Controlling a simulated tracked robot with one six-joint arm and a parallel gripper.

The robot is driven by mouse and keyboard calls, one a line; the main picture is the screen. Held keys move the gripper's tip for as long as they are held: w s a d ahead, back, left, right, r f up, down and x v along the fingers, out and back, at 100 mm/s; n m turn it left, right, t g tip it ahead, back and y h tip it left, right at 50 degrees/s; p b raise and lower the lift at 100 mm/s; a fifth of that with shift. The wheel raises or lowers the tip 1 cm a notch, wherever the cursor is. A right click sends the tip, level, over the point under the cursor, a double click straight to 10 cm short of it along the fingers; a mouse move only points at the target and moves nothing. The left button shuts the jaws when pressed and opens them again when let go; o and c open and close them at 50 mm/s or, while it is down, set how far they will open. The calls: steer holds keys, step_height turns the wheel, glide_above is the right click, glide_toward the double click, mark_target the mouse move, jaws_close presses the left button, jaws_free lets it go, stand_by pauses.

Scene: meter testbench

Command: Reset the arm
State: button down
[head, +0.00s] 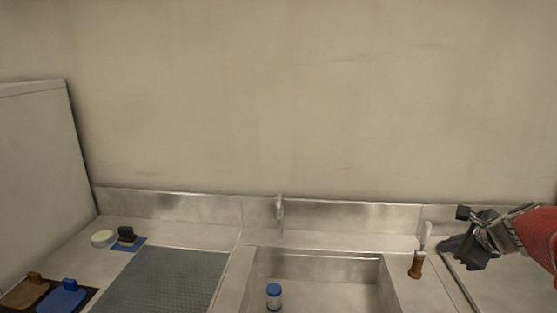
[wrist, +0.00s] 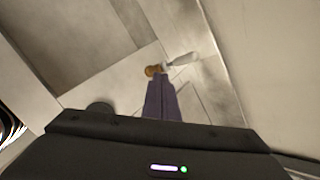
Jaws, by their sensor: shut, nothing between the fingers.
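My gripper (head: 460,249) is at the right side of the head view, at the end of my red arm, above the counter to the right of the sink. In the wrist view its purple fingers (wrist: 161,100) are together with nothing between them. A brush with a brown base and pale handle (head: 417,264) stands on the counter to the left of my gripper. It also shows in the wrist view (wrist: 182,60), just beyond the fingertips. I cannot tell how high my gripper is above the counter.
The sink (head: 320,264) holds a blue-capped jar (head: 273,295), with a tap (head: 279,212) behind. A grey mat (head: 165,282), a white round dish (head: 103,238), a black-and-blue item (head: 127,238) and blue and brown handled blocks (head: 66,296) are at left. The wall stands behind.

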steer(key=s+a+f+n+g, duration=0.3)
steer(key=s+a+n, duration=2.3)
steer(key=a, duration=0.1)
steer(key=shift+s+g, duration=0.15)
steer(key=shift+g, duration=0.15)
